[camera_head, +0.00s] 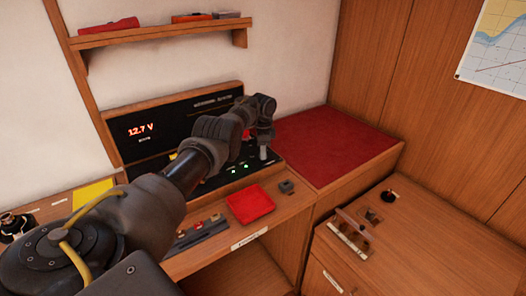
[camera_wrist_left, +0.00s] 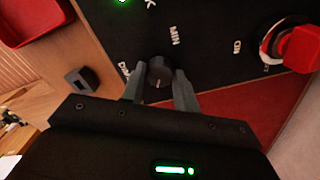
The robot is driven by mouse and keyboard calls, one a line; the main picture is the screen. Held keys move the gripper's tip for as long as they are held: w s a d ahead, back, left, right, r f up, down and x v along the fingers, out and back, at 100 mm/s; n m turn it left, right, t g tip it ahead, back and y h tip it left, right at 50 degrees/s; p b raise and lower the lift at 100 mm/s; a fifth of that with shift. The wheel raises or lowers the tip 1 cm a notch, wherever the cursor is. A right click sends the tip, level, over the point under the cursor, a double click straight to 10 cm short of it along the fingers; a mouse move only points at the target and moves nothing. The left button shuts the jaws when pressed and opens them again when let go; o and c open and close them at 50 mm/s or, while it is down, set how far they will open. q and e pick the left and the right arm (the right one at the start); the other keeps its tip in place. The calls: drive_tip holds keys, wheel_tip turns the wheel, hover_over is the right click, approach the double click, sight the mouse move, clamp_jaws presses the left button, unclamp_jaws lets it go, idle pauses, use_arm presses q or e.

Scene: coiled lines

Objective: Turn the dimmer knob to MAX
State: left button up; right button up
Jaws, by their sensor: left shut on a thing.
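The dimmer knob (camera_wrist_left: 159,70) is a small dark round knob on the black switch panel (camera_wrist_left: 215,30). The printed word MIN and part of a DIM label show beside it in the left wrist view. My left gripper (camera_wrist_left: 159,80) has one finger on each side of the knob and is shut on it. In the head view my left gripper (camera_head: 264,152) is at the right end of the panel, and my arm and hand hide the knob. The MAX mark is not visible, and I cannot tell where the knob points. My right gripper is not in view.
A red rotary switch (camera_wrist_left: 298,48) with an ON mark stands close to the knob. A red tray (camera_head: 250,204) and a small dark block (camera_head: 286,186) lie on the wooden desk below the panel. A red cushion (camera_head: 330,145) is to the right. A shelf (camera_head: 160,32) hangs above.

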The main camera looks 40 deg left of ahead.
use_arm(q)
drive_tip(key=o, duration=1)
wheel_tip(320, 180, up, 11)
drive_tip(key=shift+f+b, duration=0.15)
drive_tip(key=shift+b, duration=0.2)
